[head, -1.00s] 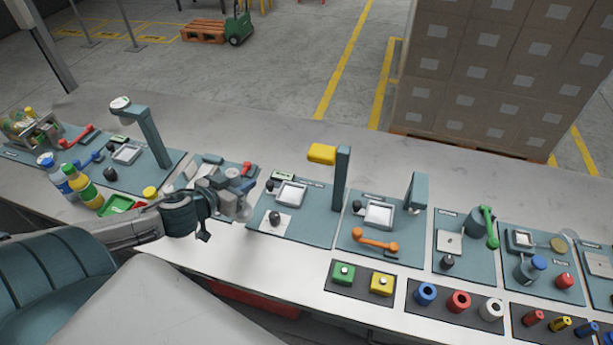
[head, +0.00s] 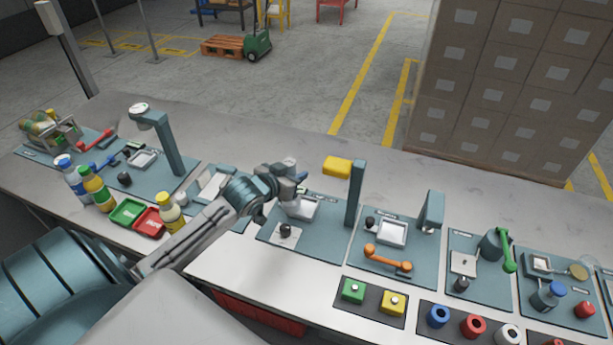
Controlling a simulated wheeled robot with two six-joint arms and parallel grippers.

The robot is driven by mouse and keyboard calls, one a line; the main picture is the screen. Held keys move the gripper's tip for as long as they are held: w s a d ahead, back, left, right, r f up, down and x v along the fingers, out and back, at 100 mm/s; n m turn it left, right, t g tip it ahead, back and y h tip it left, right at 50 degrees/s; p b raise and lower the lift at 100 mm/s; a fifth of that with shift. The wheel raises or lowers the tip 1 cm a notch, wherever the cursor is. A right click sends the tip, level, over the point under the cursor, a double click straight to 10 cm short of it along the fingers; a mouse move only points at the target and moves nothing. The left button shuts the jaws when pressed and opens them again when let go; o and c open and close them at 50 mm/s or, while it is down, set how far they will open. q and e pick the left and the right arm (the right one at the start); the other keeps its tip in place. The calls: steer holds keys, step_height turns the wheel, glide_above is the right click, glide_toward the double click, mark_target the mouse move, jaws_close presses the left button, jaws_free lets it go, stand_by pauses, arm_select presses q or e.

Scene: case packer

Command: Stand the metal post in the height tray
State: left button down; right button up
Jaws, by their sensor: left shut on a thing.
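My left gripper (head: 299,186) is shut on a light grey metal post (head: 290,163), which shows only partly at the fingers. The tray lies on a teal station plate, left of an upright teal column (head: 355,195) with a yellow head (head: 337,167). The gripper hides part of the tray and the post's lower end, so I cannot tell whether the post touches the tray. My right gripper is out of view.
Another station with a tray (head: 391,233) and an orange handle (head: 387,257) is to the right. Bottles (head: 95,187) and green and red trays (head: 128,211) stand left of my arm.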

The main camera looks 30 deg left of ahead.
arm_select(q)
steer(key=w+f, duration=0.1)
steer(key=w+d+f+p, duration=0.1)
steer(key=w+f+p, duration=0.1)
steer(key=w+f, duration=0.1)
steer(key=shift+d, duration=0.25)
steer(key=c, duration=1.1)
jaws_free()
steer(key=shift+c, duration=0.2)
steer(key=shift+o, duration=0.3)
steer(key=shift+s, duration=0.1)
steer(key=shift+r+p, duration=0.1)
steer(key=shift+p, duration=0.2)
